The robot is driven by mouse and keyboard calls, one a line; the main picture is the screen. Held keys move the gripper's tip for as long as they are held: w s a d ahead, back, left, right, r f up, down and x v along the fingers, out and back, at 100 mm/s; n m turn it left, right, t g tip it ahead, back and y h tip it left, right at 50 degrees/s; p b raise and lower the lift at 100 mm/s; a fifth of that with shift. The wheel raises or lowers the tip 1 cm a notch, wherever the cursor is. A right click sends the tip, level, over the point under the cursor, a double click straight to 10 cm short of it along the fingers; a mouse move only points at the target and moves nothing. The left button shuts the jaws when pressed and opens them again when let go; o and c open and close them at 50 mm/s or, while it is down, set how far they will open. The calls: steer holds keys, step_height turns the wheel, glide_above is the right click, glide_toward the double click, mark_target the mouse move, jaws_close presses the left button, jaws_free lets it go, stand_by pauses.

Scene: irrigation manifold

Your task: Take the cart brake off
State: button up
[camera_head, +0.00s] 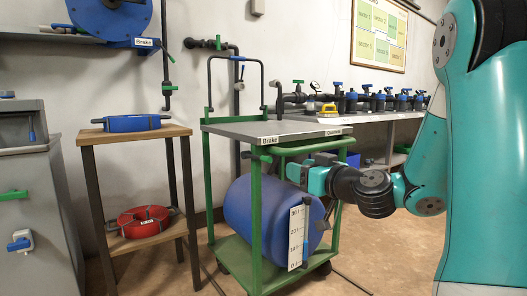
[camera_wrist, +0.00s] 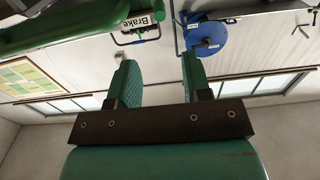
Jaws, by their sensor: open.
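The cart (camera_head: 225,128) has a green frame and a grey top and stands in the middle of the head view. A white "Brake" label (camera_head: 270,140) is at the left of its front edge. Below it runs a green bar (camera_head: 300,149) with a rounded left end; I cannot tell for sure that it is the brake lever. My gripper (camera_head: 303,173) is open and empty, just below this bar at the cart's front. In the wrist view, my gripper (camera_wrist: 158,75) has its fingers apart, and a green bar (camera_wrist: 75,30) with the "Brake" label (camera_wrist: 137,22) lies beyond them, upper left.
A blue drum (camera_head: 245,215) with a level scale (camera_head: 298,238) sits on the cart's lower shelf. A wooden stand (camera_head: 135,134) holds blue and red coils at left. A hose reel (camera_head: 110,15), also labelled "Brake", hangs on the wall. A valve bench (camera_head: 375,116) stands behind.

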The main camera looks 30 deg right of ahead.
mark_target(262, 157)
steer(key=w+p, duration=0.3)
steer(key=w, duration=0.1)
steer(key=w+p, duration=0.4)
steer(key=w, duration=0.1)
steer(key=w+p, duration=0.4)
steer(key=w, duration=0.1)
steer(key=shift+w+a, duration=0.25)
steer(key=shift+a, duration=0.15)
steer(key=shift+w+f+p, duration=0.1)
steer(key=shift+w+p, duration=0.2)
steer(key=shift+w, duration=0.1)
steer(key=shift+c, duration=0.3)
jaws_close()
